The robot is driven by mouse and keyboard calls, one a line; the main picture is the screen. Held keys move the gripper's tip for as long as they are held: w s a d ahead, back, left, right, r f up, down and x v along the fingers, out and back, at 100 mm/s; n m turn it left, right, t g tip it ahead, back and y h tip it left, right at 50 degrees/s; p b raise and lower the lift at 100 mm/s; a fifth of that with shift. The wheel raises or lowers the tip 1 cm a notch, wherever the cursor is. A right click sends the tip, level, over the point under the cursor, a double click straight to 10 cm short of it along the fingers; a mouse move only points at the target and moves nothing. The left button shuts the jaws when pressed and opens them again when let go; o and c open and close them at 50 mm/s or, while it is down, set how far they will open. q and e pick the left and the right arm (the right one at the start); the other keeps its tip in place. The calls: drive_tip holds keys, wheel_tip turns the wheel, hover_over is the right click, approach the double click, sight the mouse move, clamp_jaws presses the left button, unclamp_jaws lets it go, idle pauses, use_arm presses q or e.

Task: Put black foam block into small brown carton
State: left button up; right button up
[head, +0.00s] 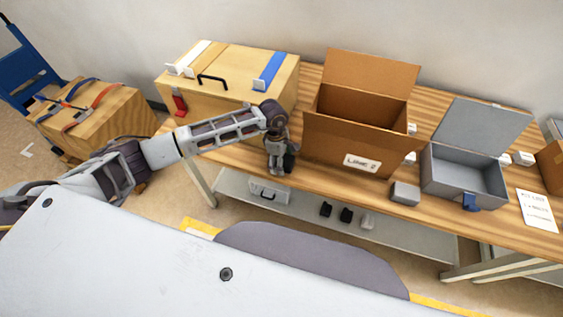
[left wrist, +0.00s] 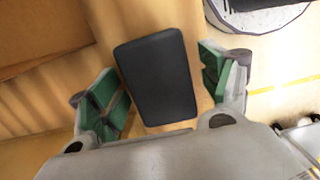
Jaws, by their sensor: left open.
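The black foam block (head: 290,159) lies near the front edge of the wooden table, partly hidden behind my left gripper (head: 277,170). In the left wrist view the block (left wrist: 158,78) sits between the two green-padded fingers of the left gripper (left wrist: 163,92). The fingers are open, with a gap on each side of the block. An open brown carton (head: 342,139) with a white label stands just right of the gripper, flaps up. Another brown carton (head: 552,166) is cut off at the right edge; I cannot tell which is the small one. My right gripper is not in view.
A wooden case (head: 235,75) with a blue strap stands at the back left. A grey block (head: 405,192) and an open grey box (head: 462,180) with a blue latch are right of the carton. A paper sheet (head: 537,209) lies farther right. A lower shelf (head: 390,232) holds small items.

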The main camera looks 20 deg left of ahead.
use_arm(q)
drive_tip(key=shift+c, duration=0.3)
drive_tip(key=c, duration=0.9)
drive_tip(key=shift+r, duration=0.2)
drive_tip(key=shift+c, duration=0.2)
